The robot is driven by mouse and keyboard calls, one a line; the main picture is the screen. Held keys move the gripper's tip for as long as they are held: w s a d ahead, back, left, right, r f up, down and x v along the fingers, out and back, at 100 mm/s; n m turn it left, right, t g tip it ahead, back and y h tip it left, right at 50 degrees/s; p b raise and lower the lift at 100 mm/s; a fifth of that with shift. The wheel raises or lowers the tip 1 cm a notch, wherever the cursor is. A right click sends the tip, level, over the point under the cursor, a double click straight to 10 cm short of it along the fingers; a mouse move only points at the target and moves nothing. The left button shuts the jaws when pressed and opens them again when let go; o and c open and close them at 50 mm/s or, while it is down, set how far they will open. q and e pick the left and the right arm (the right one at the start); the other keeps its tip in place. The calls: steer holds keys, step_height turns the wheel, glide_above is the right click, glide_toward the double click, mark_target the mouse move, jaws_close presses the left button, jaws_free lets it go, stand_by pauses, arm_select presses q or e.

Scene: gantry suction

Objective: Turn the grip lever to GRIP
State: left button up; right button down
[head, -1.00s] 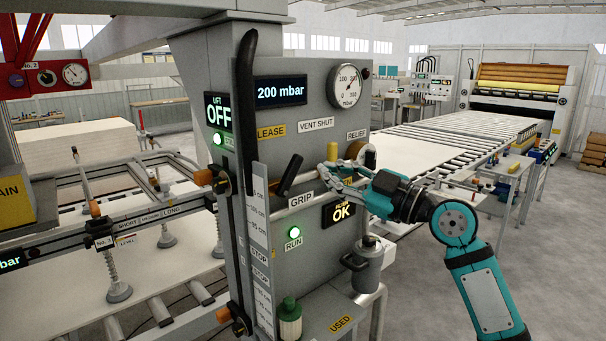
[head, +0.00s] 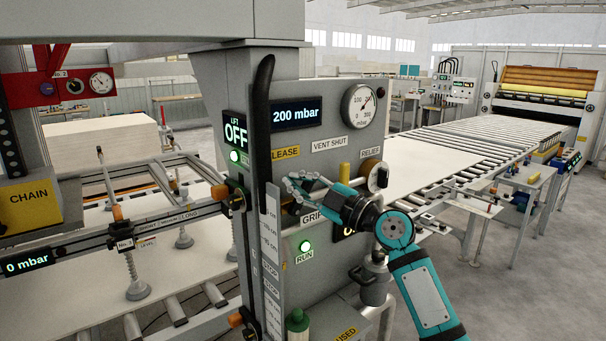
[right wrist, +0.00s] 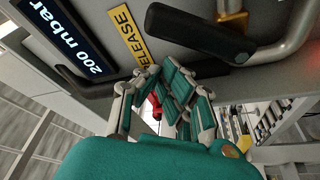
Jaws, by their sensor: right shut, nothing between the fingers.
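The control panel (head: 330,105) fills the middle of the head view. The grip lever (head: 293,208) is mostly hidden behind my right gripper; only a dark part shows. It sits between the partly covered RELEASE label (head: 285,153) and the GRIP label (head: 312,218). My right gripper (head: 297,186) is shut and empty in front of the lever. In the right wrist view its fingertips (right wrist: 158,73) are just below a thick black handle (right wrist: 200,34) on a bent metal rod, probably the lever. I cannot tell whether they touch. My left gripper is not in view.
A tall black handle (head: 262,100) stands left of the lever. The RELIEF knob (head: 370,169) and a pressure gauge (head: 360,105) are to the right. A grey canister (head: 374,283) stands below my right arm. The display (head: 297,113) reads 200 mbar.

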mark_target(314, 186)
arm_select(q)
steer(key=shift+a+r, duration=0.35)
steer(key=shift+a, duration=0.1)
arm_select(e)
steer(key=shift+w+d+f, duration=0.35)
steer(key=shift+d+f, duration=0.05)
steer(key=shift+d, duration=0.2)
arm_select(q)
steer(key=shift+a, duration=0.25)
arm_select(e)
steer(key=shift+a, duration=0.1)
